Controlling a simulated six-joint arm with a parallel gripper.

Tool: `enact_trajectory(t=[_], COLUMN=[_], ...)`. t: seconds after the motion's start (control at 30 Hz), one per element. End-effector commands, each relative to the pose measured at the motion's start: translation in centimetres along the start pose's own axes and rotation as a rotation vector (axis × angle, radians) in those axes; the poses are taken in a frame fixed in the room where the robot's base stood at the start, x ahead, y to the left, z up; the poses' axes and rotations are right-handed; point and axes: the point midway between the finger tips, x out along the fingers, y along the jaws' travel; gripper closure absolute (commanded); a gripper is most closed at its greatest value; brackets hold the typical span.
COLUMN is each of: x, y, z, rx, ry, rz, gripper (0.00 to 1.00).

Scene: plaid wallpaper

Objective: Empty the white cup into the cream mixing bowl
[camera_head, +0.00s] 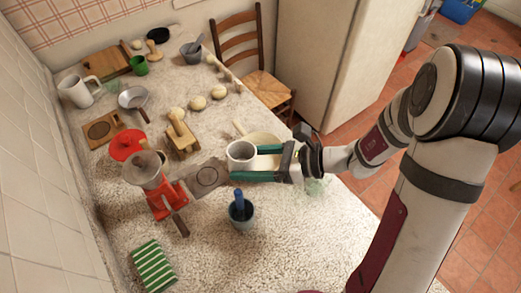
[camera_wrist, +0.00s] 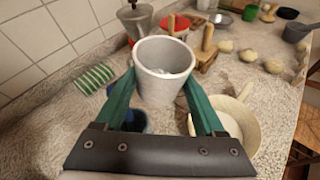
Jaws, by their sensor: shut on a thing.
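The white cup (camera_head: 240,156) is upright between the green fingers of my gripper (camera_head: 243,162). My gripper is shut on its sides. In the wrist view the cup (camera_wrist: 164,84) shows its open top, with some pale contents inside. The cream mixing bowl (camera_head: 264,137) is on the counter just behind and right of the cup, partly hidden by my gripper. In the wrist view the bowl (camera_wrist: 250,128) lies to the right of the cup, below my right finger, with a handle or spoon sticking out.
A blue-grey cup (camera_head: 242,216) with a blue utensil stands in front of my gripper. A red grinder (camera_head: 162,200) stands left, near a dark square plate (camera_head: 207,176). A wooden stand (camera_head: 182,141) and several dough balls (camera_head: 197,103) are behind. The front counter is mostly clear, with a striped green cloth (camera_head: 153,267).

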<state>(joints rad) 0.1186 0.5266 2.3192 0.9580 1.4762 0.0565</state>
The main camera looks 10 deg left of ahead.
Motion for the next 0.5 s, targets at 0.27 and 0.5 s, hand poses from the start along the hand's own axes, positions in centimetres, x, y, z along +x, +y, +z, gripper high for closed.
enact_trajectory(t=[0.27, 0.5], x=[1.6, 3.0], y=[-1.3, -2.4], z=[-4.3, -7.9], rx=[0.075, 0.137], ry=[-0.009, -0.017], rz=[0.03, 0.056], gripper=[0.9, 0.9])
